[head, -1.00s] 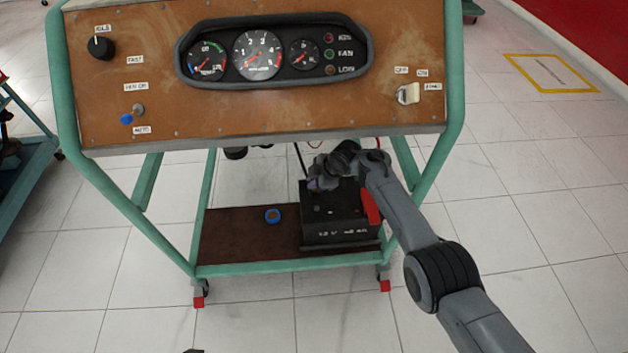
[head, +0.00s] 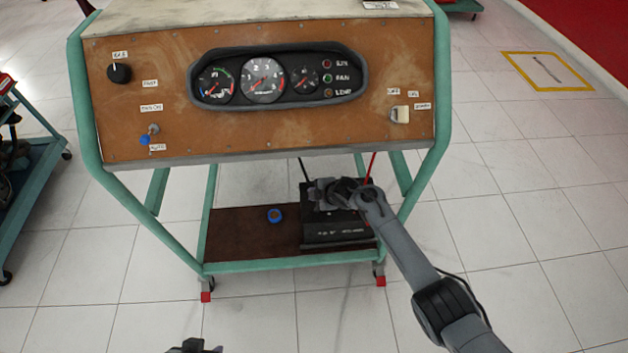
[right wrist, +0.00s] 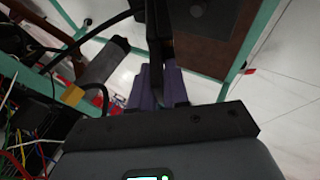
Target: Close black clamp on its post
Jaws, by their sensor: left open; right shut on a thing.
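The dark battery (head: 338,232) sits on the right part of the cart's lower shelf in the head view. My right gripper (head: 320,194) is over its top left part. In the right wrist view, my right gripper (right wrist: 160,82) is shut on a narrow black piece (right wrist: 157,45), which looks like the black clamp. The post under it is hidden, and I cannot tell whether the clamp touches it. A black cable (head: 304,171) runs down beside the gripper. My left gripper (head: 194,346) shows at the bottom edge, open and away from the battery.
The brown panel (head: 265,125) with gauges overhangs the lower shelf (head: 240,245). A blue round cap (head: 274,215) lies on the shelf left of the battery. A red cable (head: 370,167) hangs behind my right arm. Green frame legs (head: 209,210) flank the shelf.

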